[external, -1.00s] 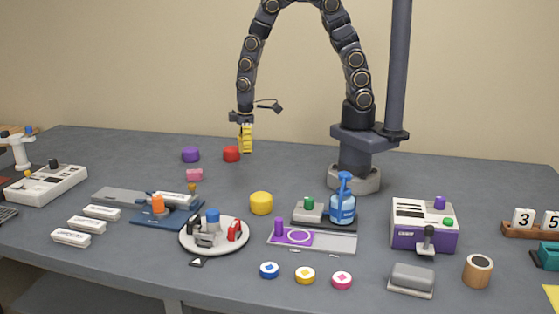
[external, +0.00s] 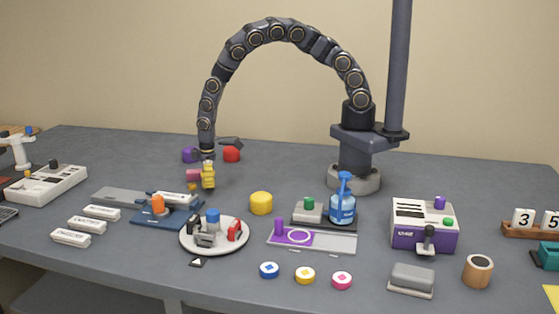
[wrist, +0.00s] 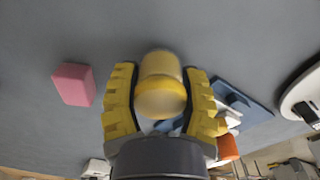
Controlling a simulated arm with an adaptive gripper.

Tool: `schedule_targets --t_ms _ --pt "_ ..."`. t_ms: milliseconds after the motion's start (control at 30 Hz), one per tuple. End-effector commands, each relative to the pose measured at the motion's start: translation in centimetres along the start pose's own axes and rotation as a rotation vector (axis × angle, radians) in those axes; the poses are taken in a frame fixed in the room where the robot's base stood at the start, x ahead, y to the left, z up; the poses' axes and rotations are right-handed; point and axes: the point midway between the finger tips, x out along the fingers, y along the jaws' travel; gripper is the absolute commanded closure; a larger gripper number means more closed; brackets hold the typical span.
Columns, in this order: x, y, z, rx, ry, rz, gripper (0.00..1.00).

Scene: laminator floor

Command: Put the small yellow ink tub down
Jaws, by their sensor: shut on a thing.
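My gripper (external: 208,178) is low over the back left of the table, beside the pink block (external: 194,176). In the wrist view its two yellow fingers (wrist: 160,104) are closed around the small yellow ink tub (wrist: 160,72), which sits between them. The fingers mostly hide the tub in the external view. I cannot tell whether the tub touches the table. A larger yellow tub (external: 261,204) stands on the table, apart from my gripper and to its right.
Purple (external: 190,155) and red (external: 231,154) tubs stand behind my gripper. A blue-based device (external: 168,213) and a round white tray (external: 214,249) lie in front. The pink block (wrist: 74,84) is left of the fingers in the wrist view. Grey tabletop is bare between them.

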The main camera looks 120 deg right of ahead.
Motion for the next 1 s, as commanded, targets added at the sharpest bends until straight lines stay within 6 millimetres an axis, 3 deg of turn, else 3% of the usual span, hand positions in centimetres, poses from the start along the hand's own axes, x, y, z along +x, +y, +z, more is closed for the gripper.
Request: schedule_targets --t_ms 100,433,467,500,533,867,1000 --pt "1.4 -0.1 0.1 -0.001 -0.003 -0.002 0.87" --pt "1.6 -0.1 0.1 -0.001 0.000 -0.001 0.87" --pt "1.6 -0.1 0.1 -0.001 0.001 -0.001 0.50" --pt "1.6 -0.1 0.0 -0.001 0.002 0.000 0.33" --pt "1.6 -0.1 0.1 -0.001 0.001 0.000 0.27" --pt "1.4 -0.1 0.1 -0.001 0.001 0.000 0.27" --pt "0.2 0.0 0.0 0.000 0.003 0.001 0.27"
